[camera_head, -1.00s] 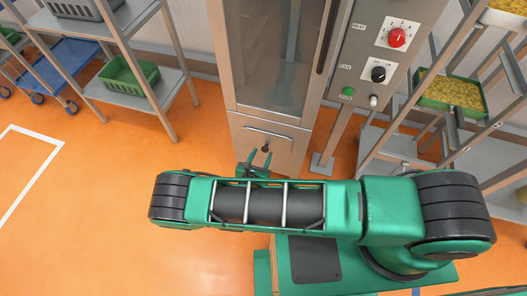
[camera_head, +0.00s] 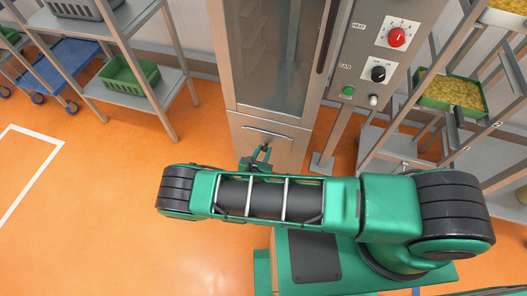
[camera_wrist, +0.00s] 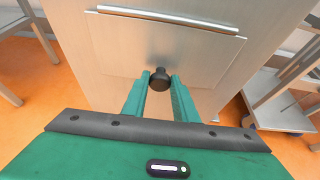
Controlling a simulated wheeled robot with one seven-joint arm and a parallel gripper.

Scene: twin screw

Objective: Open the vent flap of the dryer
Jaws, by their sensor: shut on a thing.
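The dryer (camera_head: 272,50) is a tall steel cabinet with a glass door, at the top centre of the head view. Its vent flap (camera_head: 284,146) is the low steel panel with a bar handle; it looks flush with the cabinet front. In the wrist view the flap (camera_wrist: 120,55) fills the upper middle, with a round black knob (camera_wrist: 160,76) low on it. My gripper (camera_wrist: 160,86) has its two green fingers on either side of this knob, shut on it. In the head view my gripper (camera_head: 262,154) is at the flap's front, and the knob is mostly hidden.
A control panel (camera_head: 375,52) with a red dial, a black dial and a green button stands right of the door. A rack (camera_head: 470,130) with filled trays is at the right. A shelf with a green basket (camera_head: 130,82) is at the left. Orange floor is clear at lower left.

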